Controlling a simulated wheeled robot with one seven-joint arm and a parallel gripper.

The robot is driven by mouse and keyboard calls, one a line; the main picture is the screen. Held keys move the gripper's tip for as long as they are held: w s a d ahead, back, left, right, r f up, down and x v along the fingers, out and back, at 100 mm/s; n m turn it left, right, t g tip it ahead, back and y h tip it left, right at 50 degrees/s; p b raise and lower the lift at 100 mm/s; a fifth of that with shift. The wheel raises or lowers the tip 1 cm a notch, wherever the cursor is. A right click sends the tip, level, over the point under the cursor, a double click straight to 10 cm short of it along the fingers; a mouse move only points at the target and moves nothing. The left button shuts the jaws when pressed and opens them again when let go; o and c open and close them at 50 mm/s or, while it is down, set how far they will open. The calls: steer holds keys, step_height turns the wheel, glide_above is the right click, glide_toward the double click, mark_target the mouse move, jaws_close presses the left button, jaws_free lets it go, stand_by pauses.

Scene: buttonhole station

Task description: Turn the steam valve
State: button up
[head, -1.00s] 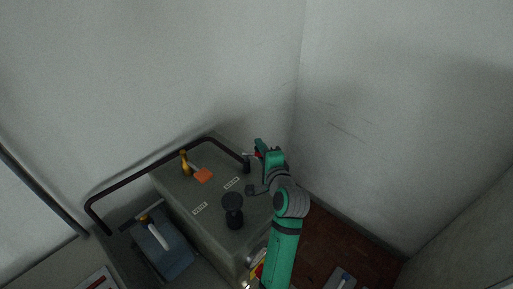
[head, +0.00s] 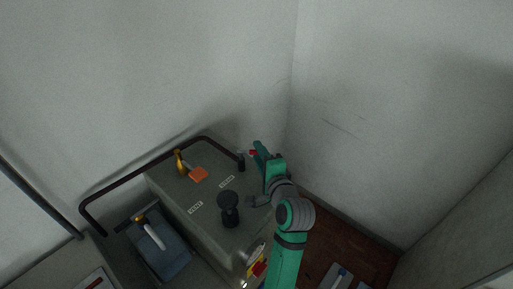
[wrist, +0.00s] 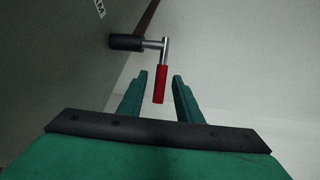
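The steam valve appears to be the red lever handle (wrist: 161,84) on a steel stem that comes out of a black round body (wrist: 126,42). In the head view the black body (head: 241,162) stands at the far right edge of the grey cabinet, and a bit of the red handle (head: 253,152) shows beside my gripper (head: 258,147). In the wrist view my gripper (wrist: 160,75) is open, with one green finger on each side of the red handle. Gaps show on both sides, so the fingers do not press it. The handle hangs down in that picture.
A dark rail (head: 125,182) runs behind. White walls close in behind and right.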

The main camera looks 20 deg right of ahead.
steer(key=s, duration=0.4)
steer(key=s+r, duration=0.1)
steer(key=s, duration=0.1)
steer(key=shift+a, duration=0.1)
steer(key=shift+w, duration=0.1)
